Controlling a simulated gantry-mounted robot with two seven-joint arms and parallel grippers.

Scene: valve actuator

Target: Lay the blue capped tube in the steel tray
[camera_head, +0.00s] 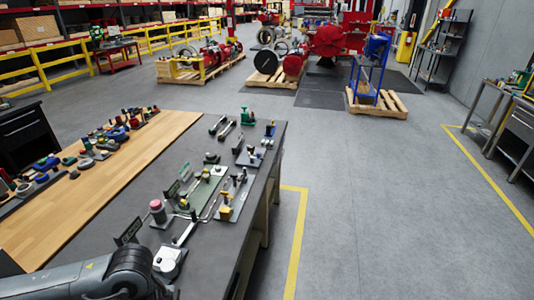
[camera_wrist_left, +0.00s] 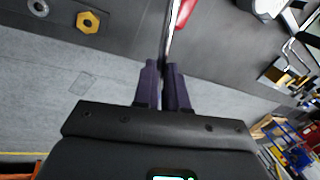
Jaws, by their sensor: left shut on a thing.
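In the left wrist view my left gripper (camera_wrist_left: 164,72) is shut on a thin, greyish, rod-like thing (camera_wrist_left: 171,30) that runs up from between the dark purple fingertips. Its far end leaves the picture, and I see no blue cap on it. In the head view my left arm comes in at the lower left, and its gripper does not show. I cannot make out the blue capped tube or the steel tray for certain in either view. My right gripper is in neither view.
A dark workbench (camera_head: 98,240) with a wooden strip (camera_head: 95,190) holds several small fittings. A white block (camera_head: 170,262) stands beside my arm. The wrist view shows a yellow hex nut (camera_wrist_left: 88,22), a grey ring (camera_wrist_left: 38,8) and a red thing (camera_wrist_left: 185,12).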

